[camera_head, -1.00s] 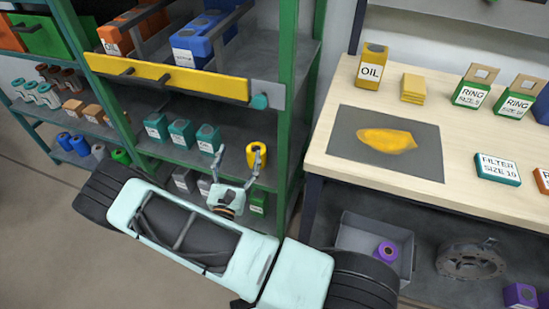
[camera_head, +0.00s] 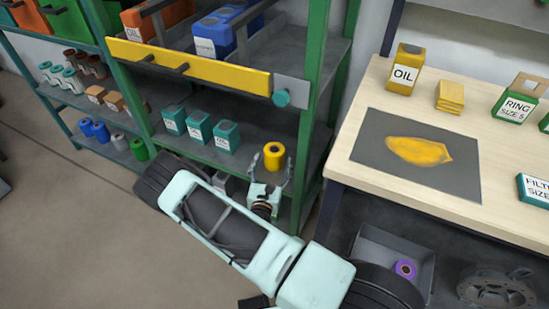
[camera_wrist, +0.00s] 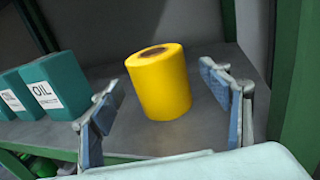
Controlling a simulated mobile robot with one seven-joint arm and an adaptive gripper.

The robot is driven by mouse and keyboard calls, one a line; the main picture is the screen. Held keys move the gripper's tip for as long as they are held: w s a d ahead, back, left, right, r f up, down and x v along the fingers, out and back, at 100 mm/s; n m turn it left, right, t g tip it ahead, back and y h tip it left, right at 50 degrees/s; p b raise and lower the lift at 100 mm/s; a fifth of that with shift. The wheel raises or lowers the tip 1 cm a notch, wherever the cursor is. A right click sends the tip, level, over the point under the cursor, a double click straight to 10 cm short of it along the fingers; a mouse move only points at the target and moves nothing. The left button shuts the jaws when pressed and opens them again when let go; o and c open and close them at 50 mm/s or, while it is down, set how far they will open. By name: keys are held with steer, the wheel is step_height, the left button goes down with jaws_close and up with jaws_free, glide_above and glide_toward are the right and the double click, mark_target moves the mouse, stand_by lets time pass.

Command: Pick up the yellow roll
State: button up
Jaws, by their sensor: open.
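The yellow roll (camera_head: 274,156) stands upright on the middle shelf of the green rack, near its right post. In the wrist view the roll (camera_wrist: 159,84) has a dark hole in its top and sits ahead of my gripper, between the lines of the two fingers. My gripper (camera_head: 270,178) is at the front of that shelf, just short of the roll. In the wrist view my gripper (camera_wrist: 165,108) is open, one finger on each side, and holds nothing. The fingers look apart from the roll.
Teal oil boxes (camera_head: 199,127) stand left of the roll; one teal box (camera_wrist: 54,84) is close to the left finger. The green post (camera_wrist: 298,85) rises at the right. A yellow-fronted drawer (camera_head: 188,66) is above. A wooden table (camera_head: 352,160) stands right.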

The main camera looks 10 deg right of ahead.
steer(key=x, duration=0.3)
steer(key=shift+w+b, duration=0.3)
steer(key=shift+r, duration=0.1)
steer(key=c, duration=1.4)
